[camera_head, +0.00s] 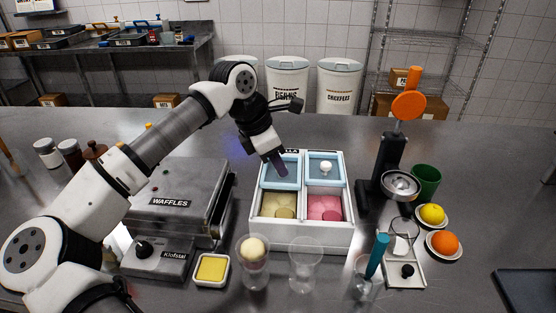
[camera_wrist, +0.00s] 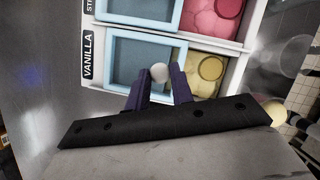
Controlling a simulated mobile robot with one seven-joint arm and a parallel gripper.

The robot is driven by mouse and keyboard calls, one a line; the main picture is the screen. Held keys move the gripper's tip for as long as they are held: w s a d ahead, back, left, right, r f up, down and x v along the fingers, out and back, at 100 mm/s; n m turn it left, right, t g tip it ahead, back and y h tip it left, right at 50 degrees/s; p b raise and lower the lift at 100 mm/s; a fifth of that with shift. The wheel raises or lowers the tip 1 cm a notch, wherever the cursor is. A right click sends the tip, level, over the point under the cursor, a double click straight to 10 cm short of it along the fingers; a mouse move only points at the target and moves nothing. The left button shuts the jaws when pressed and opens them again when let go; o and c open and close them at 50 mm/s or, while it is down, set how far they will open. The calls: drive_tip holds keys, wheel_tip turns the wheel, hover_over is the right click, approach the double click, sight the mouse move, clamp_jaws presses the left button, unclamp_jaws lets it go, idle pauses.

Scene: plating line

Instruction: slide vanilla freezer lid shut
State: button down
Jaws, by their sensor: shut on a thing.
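The freezer (camera_head: 343,236) is a white box with two side-by-side compartments. The vanilla lid (camera_head: 294,170) is a pale blue frame with a grey pane, over the back part of the left compartment; it also shows in the wrist view (camera_wrist: 126,54). Pale yellow ice cream (camera_head: 276,203) is uncovered in front of it. My gripper (camera_head: 282,172) is over the lid, its dark fingers shut on the white lid knob (camera_wrist: 160,72), which shows between the fingertips in the wrist view. In the head view the fingers hide that knob.
The strawberry lid (camera_head: 339,174) beside it also sits back, with pink ice cream (camera_head: 323,205) uncovered. A waffle maker (camera_head: 175,205) is close on the left, and a black stand (camera_head: 382,165) on the right. Glasses (camera_head: 305,258) stand in front.

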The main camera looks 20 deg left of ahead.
drive_tip(key=s+b, duration=0.1)
drive_tip(key=s, duration=0.2)
drive_tip(key=s+d+b, duration=0.1)
drive_tip(key=s+b, duration=0.1)
drive_tip(key=s, duration=0.1)
drive_tip(key=s+d+b, duration=0.1)
drive_tip(key=s, duration=0.1)
drive_tip(key=shift+s+d, duration=0.25)
drive_tip(key=shift+s, duration=0.15)
drive_tip(key=c, duration=1.6)
unclamp_jaws()
drive_tip(key=o, duration=0.4)
drive_tip(key=shift+s, duration=0.15)
drive_tip(key=shift+a+r, duration=0.1)
drive_tip(key=shift+r, duration=0.15)
drive_tip(key=b+v, duration=0.1)
drive_tip(key=v, duration=1.2)
drive_tip(key=shift+r+b, duration=0.15)
drive_tip(key=shift+b, duration=0.2)
